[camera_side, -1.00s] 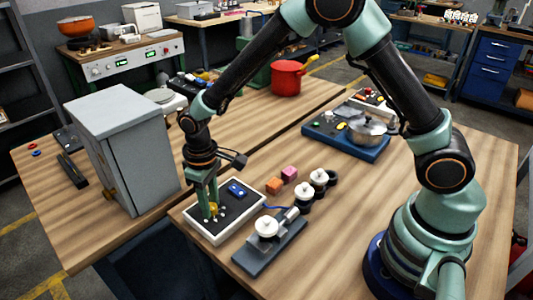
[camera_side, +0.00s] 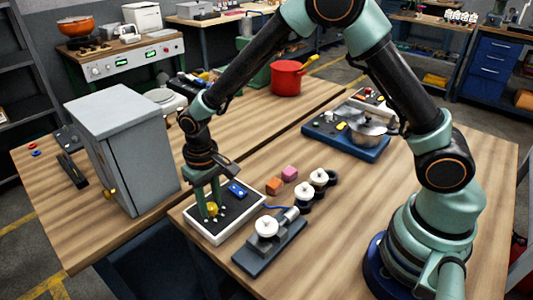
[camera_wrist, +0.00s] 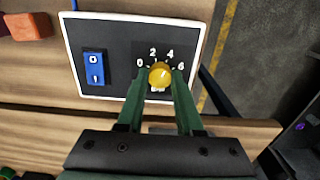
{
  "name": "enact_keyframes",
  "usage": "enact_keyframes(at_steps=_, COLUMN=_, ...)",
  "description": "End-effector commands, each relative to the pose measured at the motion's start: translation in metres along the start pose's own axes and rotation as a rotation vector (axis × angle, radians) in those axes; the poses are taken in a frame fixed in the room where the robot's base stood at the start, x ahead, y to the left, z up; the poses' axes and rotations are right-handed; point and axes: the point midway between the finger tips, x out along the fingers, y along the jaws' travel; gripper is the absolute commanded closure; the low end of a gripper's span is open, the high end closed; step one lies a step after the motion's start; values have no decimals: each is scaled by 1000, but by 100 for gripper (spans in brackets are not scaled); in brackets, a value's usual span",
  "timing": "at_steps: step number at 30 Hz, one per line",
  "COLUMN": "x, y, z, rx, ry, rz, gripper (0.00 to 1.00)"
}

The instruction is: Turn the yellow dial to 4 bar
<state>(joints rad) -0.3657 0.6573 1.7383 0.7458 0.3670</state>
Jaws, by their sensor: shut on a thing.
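The yellow dial (camera_wrist: 160,75) sits on a dark panel with a white border (camera_wrist: 134,16). White figures 0, 2, 4 and 6 run in an arc around its far side in the wrist view. I cannot tell for sure which figure the dial points to. My gripper (camera_wrist: 159,84) is shut on the dial, with one green finger on each side of it. In the side view, my gripper (camera_side: 212,211) reaches straight down to the dial (camera_side: 212,208), which shows between the fingers.
A blue rocker switch (camera_wrist: 95,67) is on the same panel, left of the dial in the wrist view. A grey cabinet (camera_side: 130,150) stands left of the panel. A fixture with a white knob (camera_side: 266,227) and orange and pink blocks (camera_side: 289,173) are to its right.

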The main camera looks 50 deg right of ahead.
Motion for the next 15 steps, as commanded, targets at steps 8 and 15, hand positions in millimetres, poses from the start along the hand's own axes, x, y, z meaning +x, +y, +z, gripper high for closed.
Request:
enact_keyframes(at_steps=8, x=-1, y=0, z=0, rx=-1, ry=0, rz=0, gripper=35)
enact_keyframes(at_steps=15, x=-1, y=0, z=0, rx=-1, ry=0, rz=0, gripper=35)
